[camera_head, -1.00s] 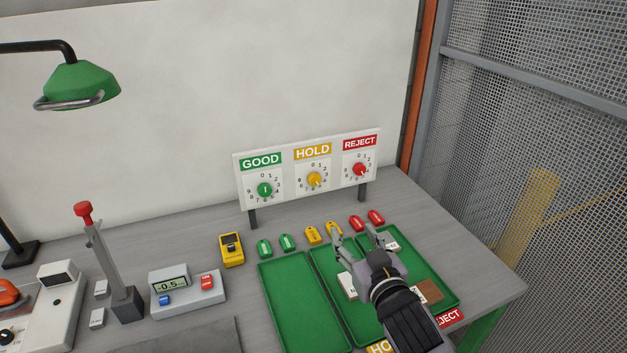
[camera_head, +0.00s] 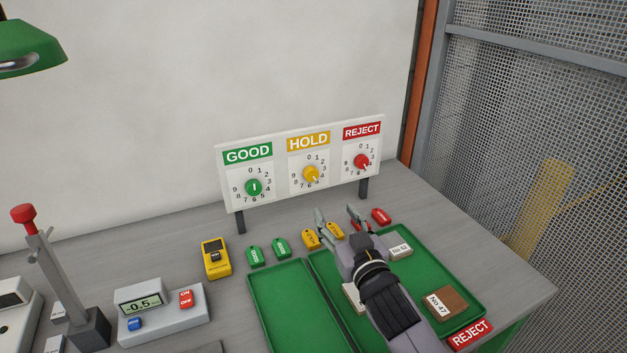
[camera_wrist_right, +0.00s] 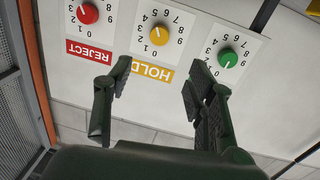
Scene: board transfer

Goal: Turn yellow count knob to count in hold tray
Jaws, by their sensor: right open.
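The yellow knob (camera_head: 311,174) sits on the dial under the HOLD sign (camera_head: 308,141), in the middle of the white panel. Its pointer mark faces lower right, but I cannot tell the exact number. In the right wrist view the yellow knob (camera_wrist_right: 161,35) shows upside down, beyond the gap between my fingers. My right gripper (camera_head: 338,213) is open and empty, in front of and below the panel, apart from the knob. The green hold tray (camera_head: 322,268) is partly hidden under my right arm; a pale board (camera_head: 352,296) shows in it, partly covered. My left gripper is out of view.
The green GOOD knob (camera_head: 254,187) and red REJECT knob (camera_head: 362,161) flank the yellow one. Several colored tags lie below the panel. The reject tray (camera_head: 425,265) holds a white board (camera_head: 400,247) and a brown board (camera_head: 446,302). A yellow meter (camera_head: 215,258) stands left.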

